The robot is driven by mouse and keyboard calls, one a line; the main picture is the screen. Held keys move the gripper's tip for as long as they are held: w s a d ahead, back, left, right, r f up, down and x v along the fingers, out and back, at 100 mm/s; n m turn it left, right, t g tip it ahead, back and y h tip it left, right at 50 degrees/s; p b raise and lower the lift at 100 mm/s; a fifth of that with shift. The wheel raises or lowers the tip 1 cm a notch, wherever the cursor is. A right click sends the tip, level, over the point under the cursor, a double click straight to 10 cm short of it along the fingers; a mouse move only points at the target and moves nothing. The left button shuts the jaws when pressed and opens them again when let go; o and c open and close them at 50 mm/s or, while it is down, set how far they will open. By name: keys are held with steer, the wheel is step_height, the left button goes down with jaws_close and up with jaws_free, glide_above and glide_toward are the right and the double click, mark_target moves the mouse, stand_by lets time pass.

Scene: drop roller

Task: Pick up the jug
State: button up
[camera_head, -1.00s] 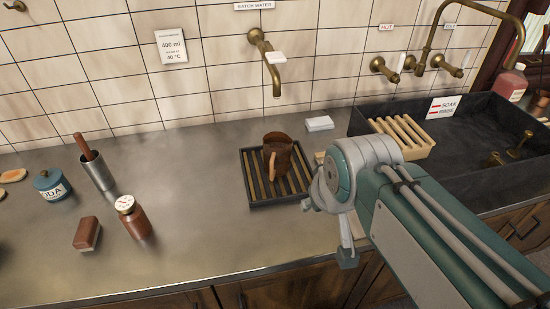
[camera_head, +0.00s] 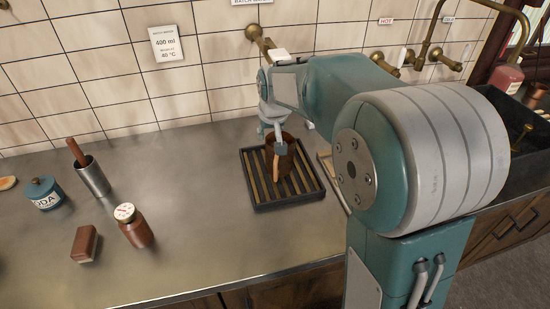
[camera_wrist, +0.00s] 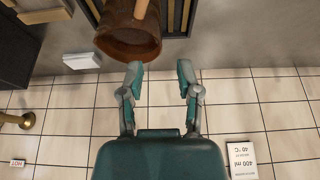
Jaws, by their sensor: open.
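The brown jug (camera_head: 285,157) with a pale wooden handle stands on the dark slatted rack (camera_head: 262,190) on the counter. It also shows in the wrist view at the top left of centre (camera_wrist: 128,38), where part of it is cut off by the frame edge. My gripper (camera_head: 276,138) is over the jug's rim in the head view, partly overlapping it. In the wrist view my gripper (camera_wrist: 160,72) is open, its two fingers apart with nothing between them. The jug lies just beyond the fingertips, a little to their left.
A metal beaker (camera_head: 94,177), a blue soda jar (camera_head: 45,193), a brown bottle (camera_head: 133,226) and a brown block (camera_head: 84,244) stand on the left counter. A brass spout (camera_head: 262,42) is on the tiled wall behind. The counter in front of the rack is clear.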

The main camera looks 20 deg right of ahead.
mark_target(268, 146)
steer(key=x, duration=0.5)
steer(key=shift+w+d, duration=0.1)
steer(key=shift+d, duration=0.05)
steer(key=x, duration=0.6)
steer(key=shift+r, duration=0.1)
steer(key=shift+c, duration=0.3)
jaws_close()
